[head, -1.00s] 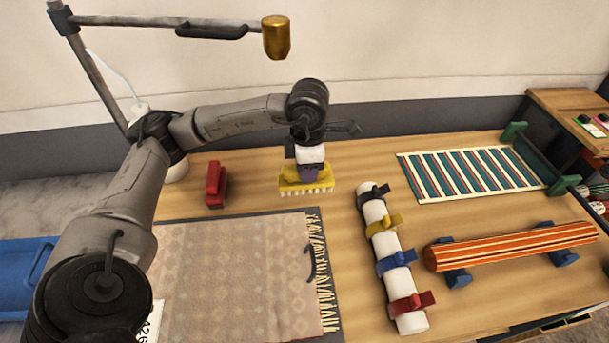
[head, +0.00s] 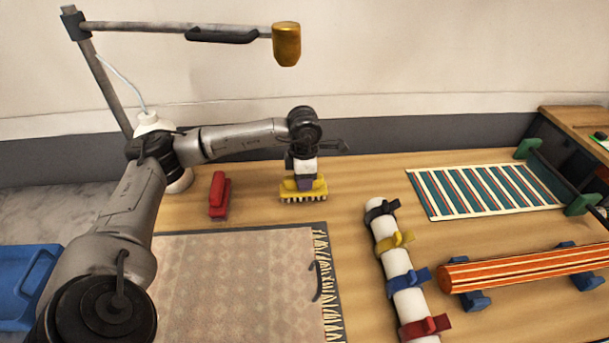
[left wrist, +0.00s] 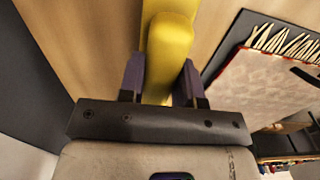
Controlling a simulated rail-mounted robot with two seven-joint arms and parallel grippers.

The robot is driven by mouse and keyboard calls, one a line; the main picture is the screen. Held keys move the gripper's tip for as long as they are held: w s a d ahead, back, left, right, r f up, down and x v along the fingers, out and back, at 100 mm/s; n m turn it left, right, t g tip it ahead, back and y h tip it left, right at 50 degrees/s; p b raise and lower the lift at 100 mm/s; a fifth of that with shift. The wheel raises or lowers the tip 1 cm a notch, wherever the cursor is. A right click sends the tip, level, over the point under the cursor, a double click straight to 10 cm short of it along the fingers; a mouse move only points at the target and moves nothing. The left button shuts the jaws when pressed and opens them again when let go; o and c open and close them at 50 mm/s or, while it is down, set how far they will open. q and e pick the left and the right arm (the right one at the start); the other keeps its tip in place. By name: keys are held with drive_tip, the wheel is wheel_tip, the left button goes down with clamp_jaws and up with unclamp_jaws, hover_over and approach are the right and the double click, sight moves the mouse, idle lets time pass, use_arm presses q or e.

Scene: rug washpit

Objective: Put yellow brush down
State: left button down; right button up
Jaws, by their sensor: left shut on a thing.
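The yellow brush (head: 303,196) is at the back middle of the wooden table, with its pale bristles facing down. It is just beyond the fringed corner of the rug (head: 240,275). My left gripper (head: 305,182) points down over the brush and is shut on its top. In the left wrist view, the yellow handle (left wrist: 168,45) sits between the two purple finger pads. The bristles are at or very near the table; I cannot tell whether they touch it. My right gripper is not in view.
A red brush (head: 219,196) stands left of the yellow one. A white roll with coloured straps (head: 392,250), an orange striped roll (head: 520,270) and a striped rug (head: 485,190) lie to the right. Bare table (head: 355,185) lies right of the yellow brush.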

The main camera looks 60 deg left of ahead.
use_arm(q)
drive_tip(key=shift+f, duration=0.15)
drive_tip(key=shift+f, duration=0.15)
drive_tip(key=c, duration=0.8)
unclamp_jaws()
wheel_tip(320, 180, up, 11)
drive_tip(key=p, duration=0.3)
drive_tip(key=shift+w+d+f, duration=0.1)
drive_tip(key=shift+f, duration=0.05)
drive_tip(key=shift+r+p, duration=0.3)
drive_tip(key=shift+r, duration=0.5)
